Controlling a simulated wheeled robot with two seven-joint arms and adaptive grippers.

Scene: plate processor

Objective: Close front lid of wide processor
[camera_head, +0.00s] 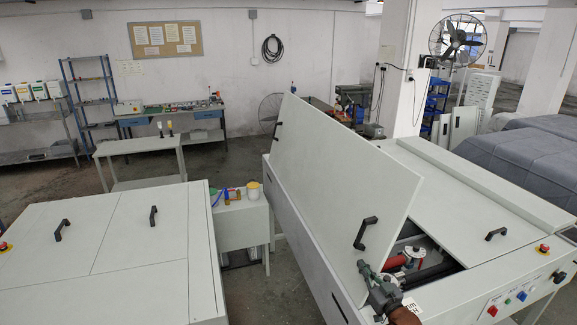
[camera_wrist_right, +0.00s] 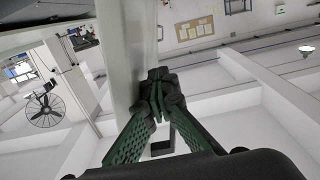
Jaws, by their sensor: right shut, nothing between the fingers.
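The wide processor (camera_head: 308,258) is the large light-grey machine at the right in the head view. Its front lid (camera_head: 340,165) stands raised and tilted, with black handles (camera_head: 366,233) on its face. Below the lid's right end, an opening (camera_head: 425,262) shows red and dark parts inside. My right gripper (camera_head: 366,268) is at the lid's lower right corner, over the machine's end. In the right wrist view, its green fingers meet at the tips (camera_wrist_right: 158,82) with nothing between them, close beside a pale panel (camera_wrist_right: 115,45). I cannot tell whether they touch it. My left gripper is not in view.
A second closed grey machine (camera_head: 110,255) stands at the left. A small grey cabinet (camera_head: 241,225) with bottles sits between the machines. The processor's other lid (camera_head: 470,210) is shut. Emergency button (camera_head: 543,248) and control panel (camera_head: 510,300) are at the right end.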

